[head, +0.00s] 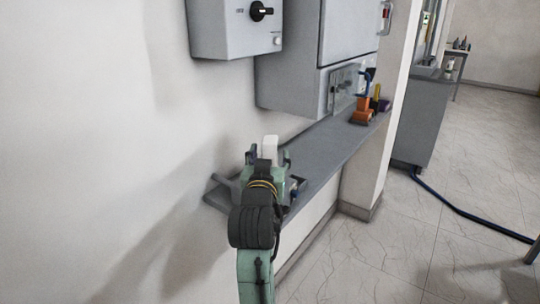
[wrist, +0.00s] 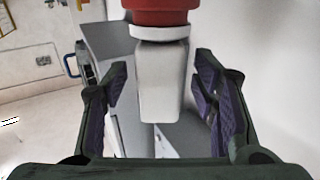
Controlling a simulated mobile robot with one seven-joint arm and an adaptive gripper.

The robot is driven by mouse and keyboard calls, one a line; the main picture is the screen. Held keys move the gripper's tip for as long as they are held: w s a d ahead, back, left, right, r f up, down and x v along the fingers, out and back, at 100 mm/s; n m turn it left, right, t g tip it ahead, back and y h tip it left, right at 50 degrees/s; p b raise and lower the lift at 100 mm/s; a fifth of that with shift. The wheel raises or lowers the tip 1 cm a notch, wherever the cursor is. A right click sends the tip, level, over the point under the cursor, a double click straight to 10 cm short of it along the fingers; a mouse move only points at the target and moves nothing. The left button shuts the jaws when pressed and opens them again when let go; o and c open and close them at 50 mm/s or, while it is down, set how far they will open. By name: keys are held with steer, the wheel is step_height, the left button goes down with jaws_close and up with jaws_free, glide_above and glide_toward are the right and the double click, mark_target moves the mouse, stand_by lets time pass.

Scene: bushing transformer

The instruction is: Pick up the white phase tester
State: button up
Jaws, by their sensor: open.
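The white phase tester (wrist: 162,85) shows in the wrist view as a white block with a red part (wrist: 165,10) at the top edge of the picture. It lies between the two fingers of my gripper (wrist: 161,88), with a visible gap on each side. In the head view its white end (head: 270,146) shows just beyond my gripper (head: 269,156), over the near end of the grey shelf. My gripper is open there. My wrist hides the lower part of the tester in the head view.
The grey shelf (head: 325,150) runs along the wall, mostly bare in its middle. Orange and dark tools (head: 362,112) stand at its far end. Grey cabinets (head: 290,80) hang above it. A switch box (head: 235,28) is on the wall. A dark hose (head: 450,205) lies on the floor at right.

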steer(key=shift+w+d, duration=0.1)
steer(key=shift+w, duration=0.75)
steer(key=shift+c, duration=0.3)
jaws_close()
